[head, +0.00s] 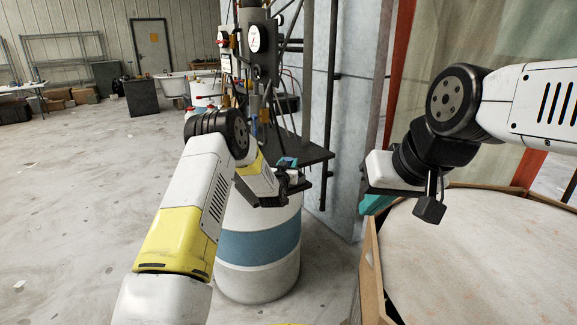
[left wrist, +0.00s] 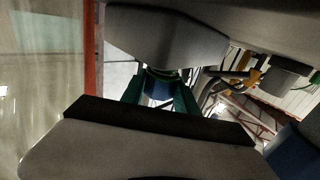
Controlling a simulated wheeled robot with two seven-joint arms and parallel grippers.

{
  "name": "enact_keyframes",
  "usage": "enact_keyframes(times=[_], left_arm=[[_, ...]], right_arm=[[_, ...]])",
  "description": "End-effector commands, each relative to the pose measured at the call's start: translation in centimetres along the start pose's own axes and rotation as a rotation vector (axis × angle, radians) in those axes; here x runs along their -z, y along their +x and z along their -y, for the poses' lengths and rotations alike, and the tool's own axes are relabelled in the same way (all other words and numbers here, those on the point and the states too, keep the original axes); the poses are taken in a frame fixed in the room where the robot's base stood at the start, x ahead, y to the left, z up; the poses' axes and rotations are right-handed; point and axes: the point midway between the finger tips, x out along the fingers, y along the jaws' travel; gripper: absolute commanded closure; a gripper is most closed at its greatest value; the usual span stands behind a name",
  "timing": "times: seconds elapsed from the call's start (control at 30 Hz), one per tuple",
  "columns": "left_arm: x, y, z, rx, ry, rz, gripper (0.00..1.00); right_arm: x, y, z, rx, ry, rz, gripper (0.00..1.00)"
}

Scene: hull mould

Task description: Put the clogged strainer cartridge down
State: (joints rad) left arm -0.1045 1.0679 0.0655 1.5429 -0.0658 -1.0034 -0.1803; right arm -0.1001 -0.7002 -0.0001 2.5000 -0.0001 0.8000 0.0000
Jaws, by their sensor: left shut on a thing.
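My left gripper (head: 288,172) is over the black shelf beside the gauge stand, above the white drum. In the left wrist view its green fingers (left wrist: 160,92) are shut on a short, dark bluish cylinder, which I take for the clogged strainer cartridge (left wrist: 157,88). The wrist housing hides part of it, and I cannot make it out clearly in the head view. I cannot tell whether it touches the shelf. My right gripper (head: 376,203) hangs at the right near the wooden-rimmed round surface, teal fingers partly showing; its opening is hidden.
The black shelf (head: 312,154) juts from the stand with gauges (head: 254,39) and pipes. A white drum with a blue band (head: 258,245) stands below. A wooden-rimmed round surface (head: 480,255) fills the lower right. The floor at left is open.

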Motion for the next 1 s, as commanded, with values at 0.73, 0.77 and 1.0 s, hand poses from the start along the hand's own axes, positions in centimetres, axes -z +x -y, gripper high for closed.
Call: enact_keyframes(times=[0.73, 0.77, 1.0], left_arm=[[-1.0, 0.02, 0.0, -0.001, 0.0, -0.003, 0.42], [-1.0, 0.02, -0.01, -0.001, 0.0, -0.003, 0.42], [-0.76, -0.86, -0.02, -0.001, 0.0, -0.001, 0.42]], right_arm=[[0.0, 0.0, 0.0, 0.0, 0.0, 0.0, 1.0], [0.0, 0.0, 0.0, 0.0, 0.0, 0.0, 1.0], [0.0, 0.0, 0.0, 0.0, 0.0, 0.0, 1.0]])
